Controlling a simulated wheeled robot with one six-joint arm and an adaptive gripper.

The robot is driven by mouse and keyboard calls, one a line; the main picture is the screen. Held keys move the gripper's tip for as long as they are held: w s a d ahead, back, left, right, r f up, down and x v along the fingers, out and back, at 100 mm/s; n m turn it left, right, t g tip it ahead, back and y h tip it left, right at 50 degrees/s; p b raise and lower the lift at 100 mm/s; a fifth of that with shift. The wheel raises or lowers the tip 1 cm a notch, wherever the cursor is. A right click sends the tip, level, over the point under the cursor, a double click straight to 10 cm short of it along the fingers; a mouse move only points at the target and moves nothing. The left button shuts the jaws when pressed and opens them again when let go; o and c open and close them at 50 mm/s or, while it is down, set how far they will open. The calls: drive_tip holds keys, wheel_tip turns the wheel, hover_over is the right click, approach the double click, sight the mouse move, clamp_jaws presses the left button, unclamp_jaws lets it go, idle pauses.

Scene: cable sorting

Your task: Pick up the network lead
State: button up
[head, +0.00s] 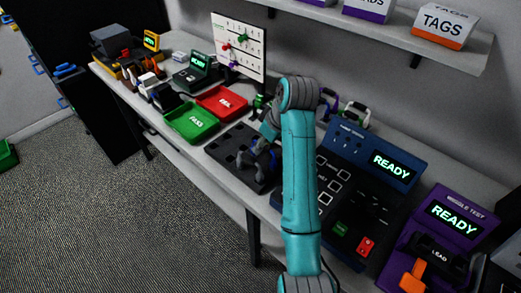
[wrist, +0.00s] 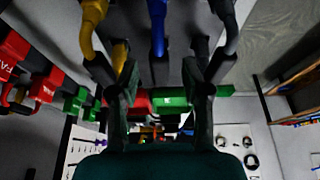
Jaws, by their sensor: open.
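My gripper (head: 262,163) is over the black tray with holes (head: 221,150) on the bench in the head view, partly behind my own teal arm. In the wrist view my gripper (wrist: 162,88) has its two dark fingers spread, with nothing held between the tips. I cannot tell which is the network lead. The fingers hide parts of the outer leads.
A green tray (head: 192,123) and a red tray (head: 221,101) lie left of the black tray. A blue test console (head: 340,180) and a purple one (head: 450,225) stand to the right. A board (head: 239,45) stands behind the trays. A shelf with boxes (head: 446,25) hangs above.

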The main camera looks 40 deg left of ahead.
drive_tip(key=shift+a+f, duration=0.2)
drive_tip(key=shift+f, duration=0.35)
clamp_jaws()
